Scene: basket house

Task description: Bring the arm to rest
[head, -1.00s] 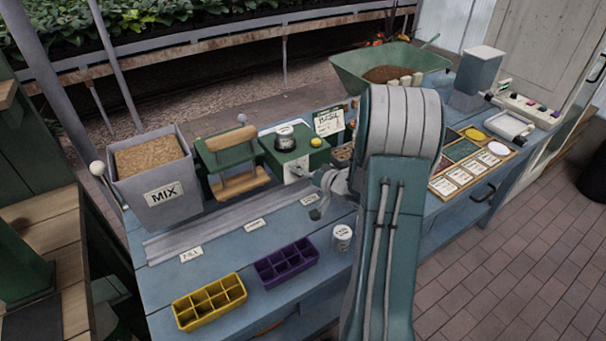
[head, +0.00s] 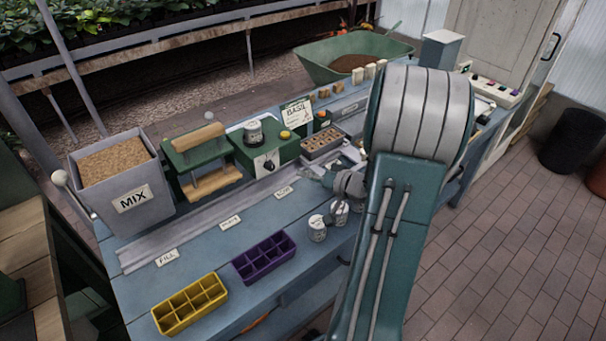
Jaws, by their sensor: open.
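My arm (head: 405,190) rises large in front of the bench on the right of the head view, its thick grey-banded elbow at the top. My gripper (head: 316,173) shows small, left of the arm, over the middle of the blue bench (head: 215,250). It is open, and I see nothing held in it. It is near the seed tray (head: 323,142) and above two small white tins (head: 317,229). Part of the wrist is hidden behind my arm.
The grey MIX bin (head: 128,180), a green press (head: 200,160) and a green box with a dial (head: 263,145) stand along the back. Yellow (head: 190,305) and purple (head: 264,257) cell trays lie in front. A green soil tub (head: 345,58) stands behind.

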